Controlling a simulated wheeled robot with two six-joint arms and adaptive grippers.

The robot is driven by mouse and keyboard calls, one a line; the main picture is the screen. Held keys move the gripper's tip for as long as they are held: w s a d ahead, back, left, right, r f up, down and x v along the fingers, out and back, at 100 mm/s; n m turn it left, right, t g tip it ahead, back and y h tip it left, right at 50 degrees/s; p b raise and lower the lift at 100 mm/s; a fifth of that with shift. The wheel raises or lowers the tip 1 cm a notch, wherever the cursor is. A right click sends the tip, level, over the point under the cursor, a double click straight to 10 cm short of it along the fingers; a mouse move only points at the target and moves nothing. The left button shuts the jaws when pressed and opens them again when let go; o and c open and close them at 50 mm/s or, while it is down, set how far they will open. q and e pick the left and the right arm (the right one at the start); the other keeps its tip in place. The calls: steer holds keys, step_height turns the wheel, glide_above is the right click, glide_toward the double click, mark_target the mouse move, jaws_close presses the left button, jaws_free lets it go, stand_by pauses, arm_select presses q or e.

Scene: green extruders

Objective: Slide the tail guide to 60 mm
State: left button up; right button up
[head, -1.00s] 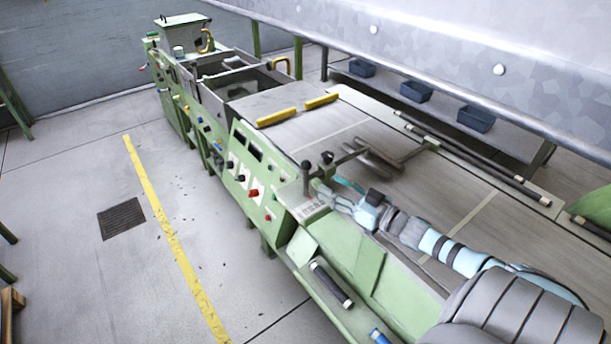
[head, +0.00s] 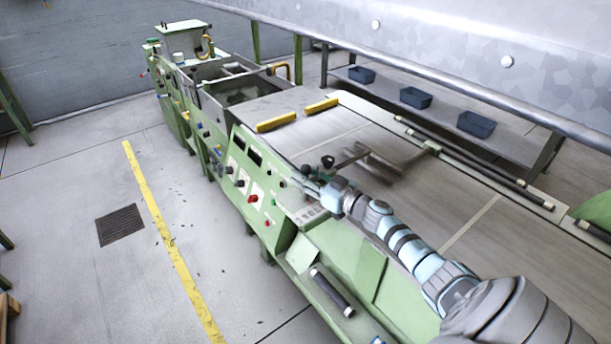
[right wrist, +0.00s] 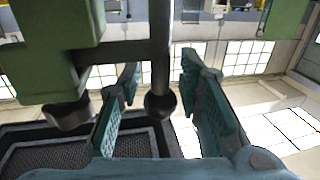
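The guide assembly (head: 376,164) lies over the belt table as a forked set of grey bars, with a black knob (head: 328,162) near its left end. I cannot tell for sure which part is the tail guide, and no scale reading is legible. My right gripper (head: 308,190) is at the table's near edge, beside the control panel. In the right wrist view, its teal fingers (right wrist: 160,108) are apart on either side of a dark rod ending in a ball knob (right wrist: 160,102). Gaps show between knob and fingers. My left gripper is not in view.
The green control panel (head: 244,178) with coloured buttons stands left of the gripper. Two yellow bars (head: 276,122) lie at the table's far end. A long dark rail (head: 478,165) runs along the far side. Blue bins (head: 415,97) sit on a shelf behind.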

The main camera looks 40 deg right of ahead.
jaws_close()
steer(key=shift+a+r+p, duration=0.25)
steer(key=shift+a+p, duration=0.65)
steer(key=shift+p, duration=0.3)
steer(key=shift+a+f, duration=0.1)
steer(key=shift+f, duration=0.05)
steer(key=shift+w, duration=0.1)
steer(key=shift+o, duration=2.4)
jaws_free()
steer(key=shift+o, duration=0.2)
steer(key=shift+a, duration=0.1)
steer(key=shift+s+f, duration=0.1)
steer(key=shift+s, duration=0.4)
steer(key=s+d, duration=0.2)
steer(key=s, duration=0.9)
